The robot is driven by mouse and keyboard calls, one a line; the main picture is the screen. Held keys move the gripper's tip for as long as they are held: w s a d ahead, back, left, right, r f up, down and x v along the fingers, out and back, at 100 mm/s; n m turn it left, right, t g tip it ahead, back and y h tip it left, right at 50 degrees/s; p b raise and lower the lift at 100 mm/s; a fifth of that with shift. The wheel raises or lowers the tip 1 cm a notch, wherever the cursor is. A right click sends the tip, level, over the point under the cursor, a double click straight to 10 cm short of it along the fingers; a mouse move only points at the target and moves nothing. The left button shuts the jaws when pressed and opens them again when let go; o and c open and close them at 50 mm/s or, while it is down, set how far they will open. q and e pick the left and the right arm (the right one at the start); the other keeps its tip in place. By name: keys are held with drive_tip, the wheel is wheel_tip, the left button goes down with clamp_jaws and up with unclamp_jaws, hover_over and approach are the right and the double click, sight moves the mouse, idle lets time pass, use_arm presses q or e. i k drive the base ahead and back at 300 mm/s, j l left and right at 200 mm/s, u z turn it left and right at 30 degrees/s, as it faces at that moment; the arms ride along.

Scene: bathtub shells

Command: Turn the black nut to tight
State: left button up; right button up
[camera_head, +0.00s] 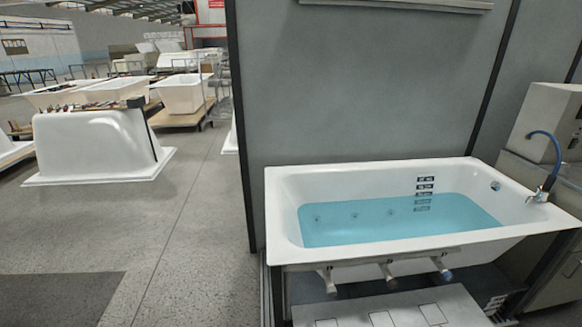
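A white bathtub (283,222) with blue water (400,222) stands against a grey wall. At its right end a blue hose (553,145) arches down to a dark fitting (548,184) above a metal spout (538,196) on the rim. The dark fitting may be the black nut, but it is too small to tell. Several short pale pipe fittings (388,275) stick out below the tub's front rim; I make out no black nut on them. Neither of my grippers is in view.
A low white platform (455,301) lies in front of the tub. A metal cabinet (560,212) with a box-like unit (548,115) stands at the right. An upturned white tub shell (95,147) stands at the left. The concrete floor (185,215) between is clear.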

sight(392, 285)
drive_tip(key=z, duration=1.1)
